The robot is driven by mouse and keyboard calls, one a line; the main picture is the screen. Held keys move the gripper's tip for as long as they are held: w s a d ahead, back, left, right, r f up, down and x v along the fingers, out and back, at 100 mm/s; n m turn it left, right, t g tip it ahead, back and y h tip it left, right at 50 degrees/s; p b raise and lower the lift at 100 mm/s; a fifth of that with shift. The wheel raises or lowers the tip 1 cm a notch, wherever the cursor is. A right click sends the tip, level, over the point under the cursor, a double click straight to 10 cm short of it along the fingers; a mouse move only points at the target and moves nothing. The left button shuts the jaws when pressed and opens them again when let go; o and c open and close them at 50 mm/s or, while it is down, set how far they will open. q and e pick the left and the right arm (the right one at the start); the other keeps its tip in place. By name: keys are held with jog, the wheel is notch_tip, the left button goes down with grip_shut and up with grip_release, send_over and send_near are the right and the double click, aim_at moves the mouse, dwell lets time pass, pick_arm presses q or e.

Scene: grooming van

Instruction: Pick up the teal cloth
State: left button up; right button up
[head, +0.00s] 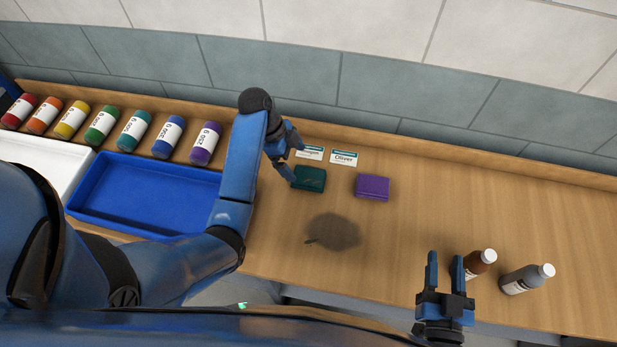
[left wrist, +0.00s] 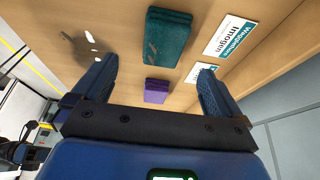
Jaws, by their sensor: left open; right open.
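The teal cloth (head: 309,178) is a folded dark teal square lying on the wooden counter, left of a folded purple cloth (head: 372,187). In the left wrist view the teal cloth (left wrist: 167,38) lies beyond the fingertips, and the purple cloth (left wrist: 156,91) shows between the fingers. My left gripper (head: 289,162) is open and empty, just left of and near the teal cloth; it also shows in the left wrist view (left wrist: 155,82). My right gripper (head: 445,262) is open and empty at the counter's front edge, beside a brown bottle.
Two name cards, one reading Imogen (left wrist: 230,35) and one reading Oliver (head: 344,158), lie behind the cloths. A blue tray (head: 150,180), a white tray (head: 40,158) and several coloured bottles (head: 134,130) are at left.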

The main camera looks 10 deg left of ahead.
aim_at(309, 176)
pick_arm(q)
jog(key=x, duration=0.4)
jog(key=shift+d+f+p, duration=0.1)
jog(key=shift+f+p, duration=0.15)
jog(key=shift+p, duration=0.15)
jog(key=shift+w+d+f+p, duration=0.15)
jog(key=shift+d+f+p, duration=0.35)
jog(key=shift+f, duration=0.1)
jog(key=x, duration=0.2)
jog(key=shift+w+d+f+p, duration=0.15)
jog(key=shift+d+f+p, duration=0.15)
jog(key=shift+p, duration=0.1)
jog(key=shift+d+f, duration=0.1)
jog(key=shift+f, duration=0.4)
jog(key=shift+f, duration=0.1)
jog(key=c, duration=1.1)
